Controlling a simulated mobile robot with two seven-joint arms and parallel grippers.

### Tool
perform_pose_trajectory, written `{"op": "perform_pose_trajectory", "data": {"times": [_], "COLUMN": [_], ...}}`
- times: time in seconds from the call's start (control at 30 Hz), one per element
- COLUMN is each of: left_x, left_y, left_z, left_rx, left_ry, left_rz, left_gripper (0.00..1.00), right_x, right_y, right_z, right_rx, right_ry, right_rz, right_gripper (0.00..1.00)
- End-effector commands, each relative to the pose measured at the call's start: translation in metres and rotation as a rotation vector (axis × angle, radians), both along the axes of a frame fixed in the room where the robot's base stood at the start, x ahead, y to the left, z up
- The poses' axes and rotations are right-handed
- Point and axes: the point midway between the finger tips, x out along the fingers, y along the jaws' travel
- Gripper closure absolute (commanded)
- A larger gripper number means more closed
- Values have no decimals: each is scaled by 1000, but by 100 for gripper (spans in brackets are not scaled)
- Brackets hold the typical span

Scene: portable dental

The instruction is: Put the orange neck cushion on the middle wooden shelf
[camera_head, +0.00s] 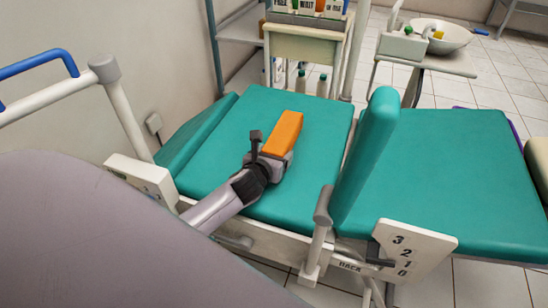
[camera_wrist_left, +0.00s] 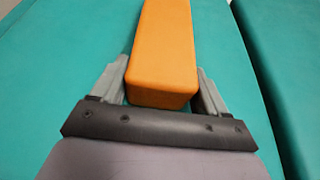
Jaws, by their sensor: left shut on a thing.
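The orange neck cushion (camera_head: 284,131) is a long block over the teal chair pad in the head view. My left gripper (camera_head: 272,156) is shut on its near end. In the left wrist view the cushion (camera_wrist_left: 163,60) runs away from me between the two grey fingers of the left gripper (camera_wrist_left: 163,88), one on each side. I cannot tell whether the cushion touches the pad or is just above it. A metal rack with shelves (camera_head: 240,36) shows in part at the back left; I cannot make out a middle wooden shelf. My right gripper is not in view.
The teal chair pad (camera_head: 225,125) lies under the arm, with a raised teal armrest (camera_head: 368,150) to its right. A white cart (camera_head: 305,45) with bottles stands behind. A blue-topped rail (camera_head: 40,63) is at the left. A basin (camera_head: 441,35) stands at the back right.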

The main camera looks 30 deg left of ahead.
Motion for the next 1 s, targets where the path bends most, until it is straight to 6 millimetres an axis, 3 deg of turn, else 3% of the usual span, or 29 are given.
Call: {"op": "perform_pose_trajectory", "data": {"times": [0.27, 0.3, 0.37, 0.4, 0.7, 1.0], "left_x": [1, 0, 0, 0, -1, -43], "left_y": [1, 1, 1, 1, 0, -9], "left_z": [0, -1, -1, -1, 4, 22], "left_rx": [2, 2, 2, 2, -1, 1], "left_ry": [-2, 0, -1, -1, 0, 2], "left_rz": [-1, 0, 1, 1, 0, -1], "left_gripper": [59, 22, 3, 0, 0, 0], "right_x": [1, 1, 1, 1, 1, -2], "right_y": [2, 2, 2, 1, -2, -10], "right_z": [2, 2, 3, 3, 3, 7], "right_rx": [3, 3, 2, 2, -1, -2], "right_ry": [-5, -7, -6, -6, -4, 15], "right_rz": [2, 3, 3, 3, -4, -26], "right_gripper": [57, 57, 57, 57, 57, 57]}}
